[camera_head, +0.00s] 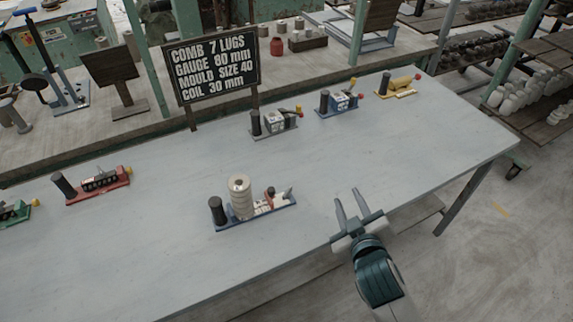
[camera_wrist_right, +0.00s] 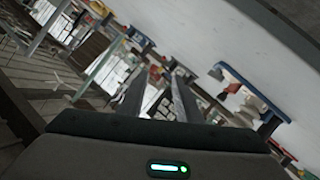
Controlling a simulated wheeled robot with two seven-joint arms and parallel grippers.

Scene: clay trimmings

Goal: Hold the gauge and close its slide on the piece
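A gauge with a blue base (camera_head: 268,215) stands near the front edge of the table. It has a black post (camera_head: 217,211) at its left end and a pale ribbed round piece (camera_head: 240,198) beside that post. A pale slide with a dark knob (camera_head: 270,192) sits to the right, apart from the piece. My right gripper (camera_head: 347,196) is open and empty, right of the gauge and not touching it. In the right wrist view its fingers (camera_wrist_right: 158,82) are apart, and the blue base (camera_wrist_right: 238,78) shows at the right. My left gripper is out of view.
Similar devices stand around: a red one (camera_head: 98,187) and a green one (camera_head: 15,213) at left, grey (camera_head: 275,130), blue (camera_head: 340,103) and yellow (camera_head: 398,87) ones behind. A black sign (camera_head: 212,70) stands at the back. The table (camera_head: 400,150) is clear between them.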

